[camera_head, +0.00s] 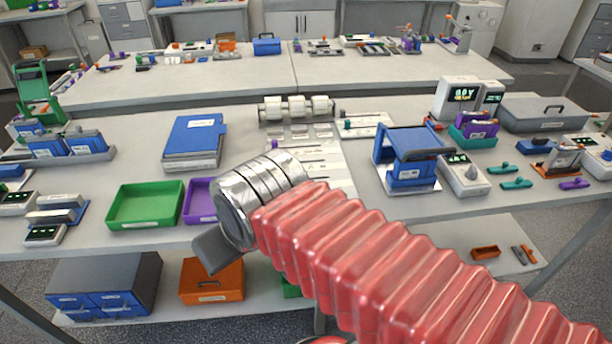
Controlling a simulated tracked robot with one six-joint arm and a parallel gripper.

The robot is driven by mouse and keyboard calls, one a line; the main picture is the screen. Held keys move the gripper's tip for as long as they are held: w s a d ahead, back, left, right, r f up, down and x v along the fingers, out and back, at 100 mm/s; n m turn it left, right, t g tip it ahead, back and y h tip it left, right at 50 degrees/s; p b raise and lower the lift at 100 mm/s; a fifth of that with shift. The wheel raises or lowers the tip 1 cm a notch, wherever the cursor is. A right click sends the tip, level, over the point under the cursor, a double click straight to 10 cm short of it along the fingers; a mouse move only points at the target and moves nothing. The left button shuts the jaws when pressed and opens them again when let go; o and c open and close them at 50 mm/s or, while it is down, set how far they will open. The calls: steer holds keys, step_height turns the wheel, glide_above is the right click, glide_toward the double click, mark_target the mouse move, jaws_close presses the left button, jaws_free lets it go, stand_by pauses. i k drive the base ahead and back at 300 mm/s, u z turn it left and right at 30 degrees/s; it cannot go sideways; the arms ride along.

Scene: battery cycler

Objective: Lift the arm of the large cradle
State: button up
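A large blue cradle-like frame (408,143) stands on the near table, right of centre, on a pale base. A blue block sits low inside it. A flat blue piece spans its top, and I cannot tell for sure whether that is its arm. My gripper (212,250) shows only as a dark grey piece beyond the silver wrist, over the table's front edge. Its fingers cannot be made out. It is well to the left of the blue frame and apart from it. My red bellows-covered arm crosses the lower right.
A green tray (146,222) and a purple tray (199,217) lie left of my wrist. A grey meter (463,174) stands close right of the blue frame. A roller unit (297,109) stands behind. Smaller blue holders (68,145) and a green frame (36,100) are at left.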

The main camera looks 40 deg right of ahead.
mark_target(419, 140)
steer(key=z, duration=1.2)
